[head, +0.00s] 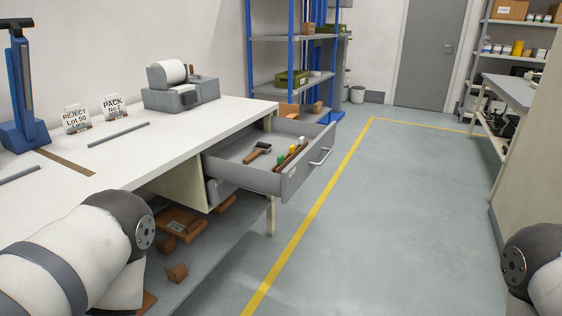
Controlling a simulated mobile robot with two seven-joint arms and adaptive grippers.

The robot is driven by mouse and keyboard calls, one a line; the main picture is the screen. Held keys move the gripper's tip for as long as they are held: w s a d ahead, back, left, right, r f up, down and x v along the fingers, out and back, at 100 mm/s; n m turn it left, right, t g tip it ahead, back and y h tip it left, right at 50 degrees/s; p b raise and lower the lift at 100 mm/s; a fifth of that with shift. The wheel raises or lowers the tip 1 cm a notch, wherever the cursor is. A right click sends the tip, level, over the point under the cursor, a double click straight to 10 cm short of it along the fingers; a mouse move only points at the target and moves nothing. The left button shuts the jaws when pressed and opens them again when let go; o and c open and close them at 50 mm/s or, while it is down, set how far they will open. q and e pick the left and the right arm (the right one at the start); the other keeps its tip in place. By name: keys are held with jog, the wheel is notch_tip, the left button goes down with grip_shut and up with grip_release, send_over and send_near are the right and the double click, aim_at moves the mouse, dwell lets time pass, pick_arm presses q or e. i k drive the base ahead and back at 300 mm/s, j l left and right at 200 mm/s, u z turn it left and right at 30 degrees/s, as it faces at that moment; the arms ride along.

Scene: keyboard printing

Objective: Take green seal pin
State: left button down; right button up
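The grey drawer (235,162) stands open at the right end of the white workbench. Inside it, near its front, several small pins lie or stand in a row, with coloured tops. The one with the green top, which looks like the green seal pin (280,158), is the nearest of the row. A yellow top (291,149) and a white top (302,140) sit beyond it. The pins are small here, so their lower parts are hard to make out. Only links of my two arms show at the lower left and lower right; neither gripper is in view.
A dark-headed tool with a wooden handle (257,153) lies in the drawer. On the bench (120,170) are a label printer (182,88), two signs (113,107) and a blue press (24,100). The shelf below holds wooden blocks (180,222). The floor (400,220) right of the drawer is clear.

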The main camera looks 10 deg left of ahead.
aim_at(280, 158)
jog(key=i+l+z, duration=0.3)
jog(key=i, duration=0.3)
jog(key=i+z, duration=0.3)
jog(key=i, duration=0.3)
jog(key=i+l, duration=0.15)
jog(key=i, duration=0.6)
jog(key=i+l, duration=0.1)
jog(key=i, duration=0.6)
jog(key=i+l, duration=0.15)
jog(key=i, duration=0.6)
jog(key=i+u, duration=0.4)
jog(key=i+l+u, duration=0.15)
jog(key=i+u, duration=0.25)
jog(key=i+l+u, duration=0.2)
jog(key=u, duration=0.2)
jog(key=i+l+u, duration=0.25)
jog(key=u, duration=0.15)
